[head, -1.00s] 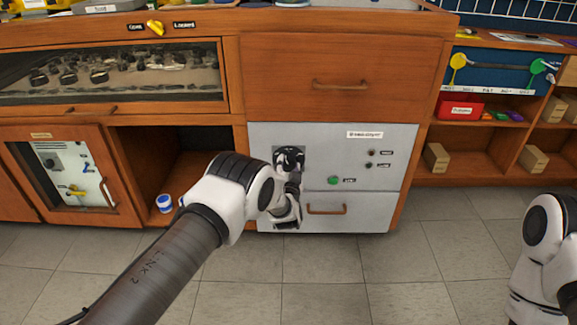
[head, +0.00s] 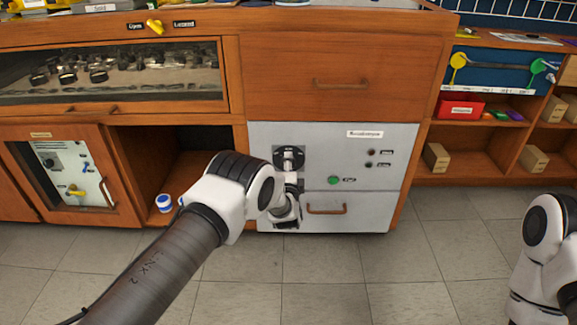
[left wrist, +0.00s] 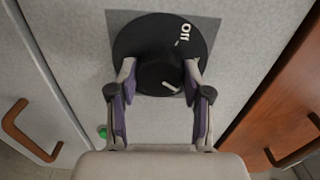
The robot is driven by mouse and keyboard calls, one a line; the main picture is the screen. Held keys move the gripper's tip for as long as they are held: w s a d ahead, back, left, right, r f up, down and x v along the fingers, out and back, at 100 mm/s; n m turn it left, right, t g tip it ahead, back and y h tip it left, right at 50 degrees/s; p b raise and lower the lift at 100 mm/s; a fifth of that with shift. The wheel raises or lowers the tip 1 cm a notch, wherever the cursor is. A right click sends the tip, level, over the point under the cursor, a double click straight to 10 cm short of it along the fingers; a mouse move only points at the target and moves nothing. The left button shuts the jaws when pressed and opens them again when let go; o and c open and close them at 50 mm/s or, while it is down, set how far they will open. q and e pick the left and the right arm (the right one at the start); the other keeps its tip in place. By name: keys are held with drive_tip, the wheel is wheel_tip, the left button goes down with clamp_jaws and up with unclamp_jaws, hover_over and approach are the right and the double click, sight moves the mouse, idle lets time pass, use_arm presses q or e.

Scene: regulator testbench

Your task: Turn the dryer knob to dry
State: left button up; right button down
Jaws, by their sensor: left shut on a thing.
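The dryer knob (head: 277,154) is a round black dial on a grey square plate, on the upper left of the light grey panel. In the left wrist view the knob (left wrist: 132,42) fills the top middle, with "Off" lettering at its upper right and a white line on its raised centre. My left gripper (left wrist: 160,72) has one finger on each side of the raised centre and is shut on it. In the head view my left gripper (head: 289,170) is partly hidden by its wrist. The "dry" mark cannot be made out. My right gripper is out of view.
A green button (head: 334,180) and two small dark buttons or lights sit right of the knob. A drawer handle (head: 327,209) is below. Wooden cabinets flank the panel. A white and blue jar (head: 164,203) stands in the open compartment at left.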

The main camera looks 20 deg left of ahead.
use_arm(q)
drive_tip(key=m, duration=0.5)
drive_tip(key=shift+m, duration=0.3)
idle(0.4)
drive_tip(key=o, duration=1.2)
drive_tip(key=shift+c, duration=0.2)
drive_tip(key=v, duration=1.2)
